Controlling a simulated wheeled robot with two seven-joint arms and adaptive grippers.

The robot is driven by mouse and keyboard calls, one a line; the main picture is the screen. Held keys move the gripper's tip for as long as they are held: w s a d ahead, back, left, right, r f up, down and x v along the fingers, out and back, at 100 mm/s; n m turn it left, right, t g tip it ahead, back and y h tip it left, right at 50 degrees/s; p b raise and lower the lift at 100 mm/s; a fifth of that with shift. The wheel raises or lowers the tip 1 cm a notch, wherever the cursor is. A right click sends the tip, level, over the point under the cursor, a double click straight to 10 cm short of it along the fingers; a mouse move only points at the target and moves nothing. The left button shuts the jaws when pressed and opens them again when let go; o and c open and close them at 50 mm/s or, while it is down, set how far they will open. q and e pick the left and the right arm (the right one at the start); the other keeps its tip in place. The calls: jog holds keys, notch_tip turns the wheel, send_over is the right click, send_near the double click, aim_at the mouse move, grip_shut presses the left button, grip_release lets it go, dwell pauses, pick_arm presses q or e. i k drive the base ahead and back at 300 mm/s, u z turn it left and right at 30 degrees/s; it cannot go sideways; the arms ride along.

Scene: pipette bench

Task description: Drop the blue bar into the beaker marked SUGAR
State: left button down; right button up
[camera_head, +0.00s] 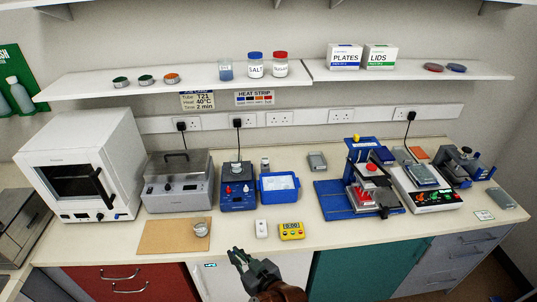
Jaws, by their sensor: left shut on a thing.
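My left gripper (239,254) is at the bottom middle, in front of the bench's front edge. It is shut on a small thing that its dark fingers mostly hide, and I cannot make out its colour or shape. I cannot pick out a blue bar anywhere. A small clear beaker (201,229) stands on the brown board (165,236) at the bench's front left, up and to the left of the gripper. No SUGAR marking is readable on it. My right gripper is out of view.
A white timer-like device (262,228) and a yellow timer (291,231) sit near the front edge. Behind stand a blue heater unit (238,194), a blue tray (279,187) and a grey bath (178,184). A blue press (365,180) is at right. The shelf holds a SALT jar (255,68).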

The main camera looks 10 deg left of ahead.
aim_at(237, 171)
jog(key=z, duration=0.25)
jog(key=k, duration=0.4)
jog(key=u, duration=1)
jog(key=i, duration=1.1)
jog(key=z, duration=0.45)
jog(key=i, duration=0.45)
jog(key=z, duration=0.55)
